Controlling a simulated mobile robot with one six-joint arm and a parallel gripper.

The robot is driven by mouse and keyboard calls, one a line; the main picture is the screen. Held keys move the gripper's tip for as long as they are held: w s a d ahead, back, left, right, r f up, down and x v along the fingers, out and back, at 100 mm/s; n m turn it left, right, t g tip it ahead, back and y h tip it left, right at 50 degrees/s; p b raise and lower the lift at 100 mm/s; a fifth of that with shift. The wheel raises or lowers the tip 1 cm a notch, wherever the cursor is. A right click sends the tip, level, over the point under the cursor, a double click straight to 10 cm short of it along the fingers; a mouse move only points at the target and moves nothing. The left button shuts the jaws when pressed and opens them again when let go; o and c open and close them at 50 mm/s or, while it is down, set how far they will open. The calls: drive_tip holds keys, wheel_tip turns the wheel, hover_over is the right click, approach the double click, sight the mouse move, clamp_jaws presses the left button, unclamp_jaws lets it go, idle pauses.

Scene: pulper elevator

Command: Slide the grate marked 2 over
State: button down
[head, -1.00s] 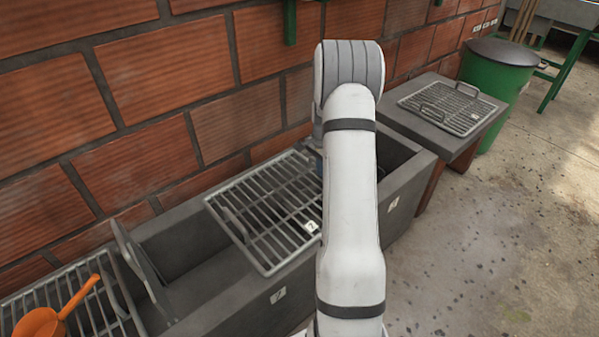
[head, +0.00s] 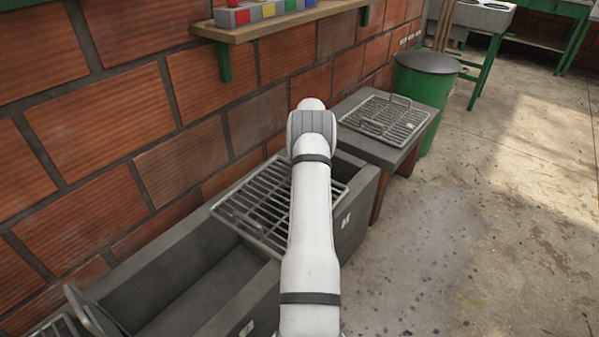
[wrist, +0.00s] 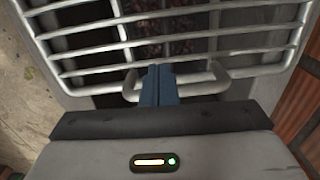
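The barred metal grate (head: 251,214) lies across the far end of the grey trough (head: 192,240), partly hidden behind my arm in the head view. Its number tag is hidden now. My gripper is hidden by my arm in the head view. In the wrist view my gripper (wrist: 159,68) has its two blue fingers together, across the grate's handle (wrist: 204,87), with the tips by the bars. The wrist view also shows the grate's bars (wrist: 220,43) close in front of the fingers. A long stretch of trough on the near side is uncovered.
Another grate (head: 385,120) rests on a low grey stand beyond the trough, near a green bin (head: 424,95). A brick wall (head: 110,160) runs close along the left. A shelf (head: 275,25) juts out above. The floor at right is clear.

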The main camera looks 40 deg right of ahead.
drive_tip(key=d, duration=0.8)
drive_tip(key=shift+w+b, duration=0.3)
drive_tip(key=shift+b, duration=0.15)
drive_tip(key=shift+s+d, duration=0.1)
